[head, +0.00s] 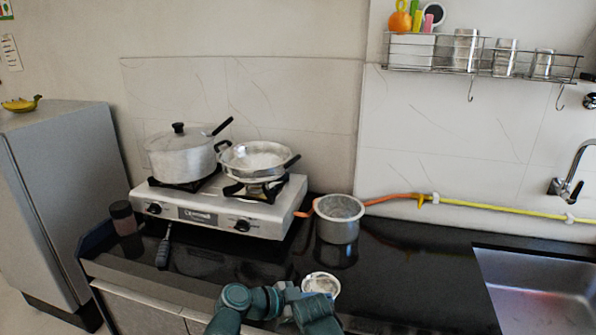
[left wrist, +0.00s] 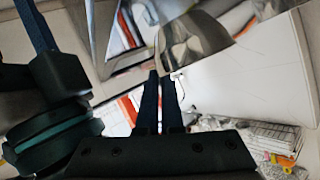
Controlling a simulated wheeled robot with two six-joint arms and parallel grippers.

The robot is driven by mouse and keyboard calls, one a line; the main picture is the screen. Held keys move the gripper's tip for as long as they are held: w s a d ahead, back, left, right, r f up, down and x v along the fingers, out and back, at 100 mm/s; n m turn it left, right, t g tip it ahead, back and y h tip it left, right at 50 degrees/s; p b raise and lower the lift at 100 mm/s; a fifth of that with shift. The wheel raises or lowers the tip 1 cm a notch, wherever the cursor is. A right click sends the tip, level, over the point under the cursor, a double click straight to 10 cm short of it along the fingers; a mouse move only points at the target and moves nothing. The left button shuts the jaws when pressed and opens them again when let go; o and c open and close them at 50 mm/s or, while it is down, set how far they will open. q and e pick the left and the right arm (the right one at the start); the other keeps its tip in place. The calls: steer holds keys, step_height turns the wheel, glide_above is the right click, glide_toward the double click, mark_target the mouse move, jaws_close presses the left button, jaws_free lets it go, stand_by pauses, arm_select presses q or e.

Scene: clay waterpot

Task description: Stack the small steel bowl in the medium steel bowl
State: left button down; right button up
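A small shiny steel bowl (head: 321,284) shows near the front edge of the dark counter, right beside my left gripper (head: 290,296). I cannot tell from the head view whether it rests on the counter or is held above it. In the left wrist view the two fingers of my left gripper (left wrist: 160,76) are close together, and a steel bowl wall (left wrist: 195,45) meets their tips. I cannot tell small from medium bowl by size, and no second bowl shows clearly. My right gripper does not show.
A steel pot (head: 340,219) stands on the counter behind the bowl. A two-burner stove (head: 217,205) carries a lidded pot (head: 180,155) and a pan (head: 257,157). A sink (head: 540,290) is at the right. The counter between pot and sink is clear.

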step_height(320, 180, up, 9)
steer(key=p, duration=0.7)
steer(key=shift+p, duration=0.35)
